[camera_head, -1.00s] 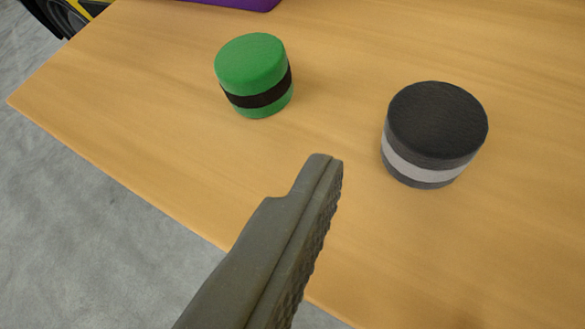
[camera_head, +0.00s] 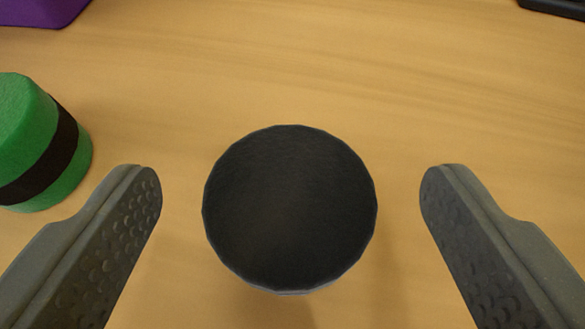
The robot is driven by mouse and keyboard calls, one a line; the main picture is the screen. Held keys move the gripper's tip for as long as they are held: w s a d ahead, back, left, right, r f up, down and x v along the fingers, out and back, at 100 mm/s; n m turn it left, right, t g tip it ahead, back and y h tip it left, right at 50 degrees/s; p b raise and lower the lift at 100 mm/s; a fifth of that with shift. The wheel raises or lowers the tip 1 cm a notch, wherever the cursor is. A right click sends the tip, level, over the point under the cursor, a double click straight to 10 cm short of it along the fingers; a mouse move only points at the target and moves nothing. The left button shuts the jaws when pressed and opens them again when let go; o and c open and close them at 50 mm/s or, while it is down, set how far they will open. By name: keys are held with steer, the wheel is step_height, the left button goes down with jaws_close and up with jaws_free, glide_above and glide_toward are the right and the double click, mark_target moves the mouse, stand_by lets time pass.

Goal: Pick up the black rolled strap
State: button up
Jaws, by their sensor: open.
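The black rolled strap (camera_head: 290,208) stands upright on the wooden table, seen almost straight from above, so mostly its round dark top shows. Only a thin sliver of its light band shows at the lower edge. My gripper (camera_head: 290,190) is open, with one grey finger to the left of the strap and one to the right. There is a gap between the strap and each finger, and neither touches it. How far the fingertips are above the table is hard to tell.
A green roll with a black band (camera_head: 40,145) stands close beyond my left finger. A purple object (camera_head: 40,10) is at the top left and a dark object (camera_head: 555,7) at the top right. The wooden table (camera_head: 330,75) is bare behind the strap.

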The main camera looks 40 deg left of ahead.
mark_target(296, 208)
steer(key=shift+f+b+x, duration=0.25)
steer(key=shift+b+x, duration=0.15)
steer(key=shift+x, duration=2)
steer(key=shift+d, duration=0.2)
steer(key=c, duration=1.2)
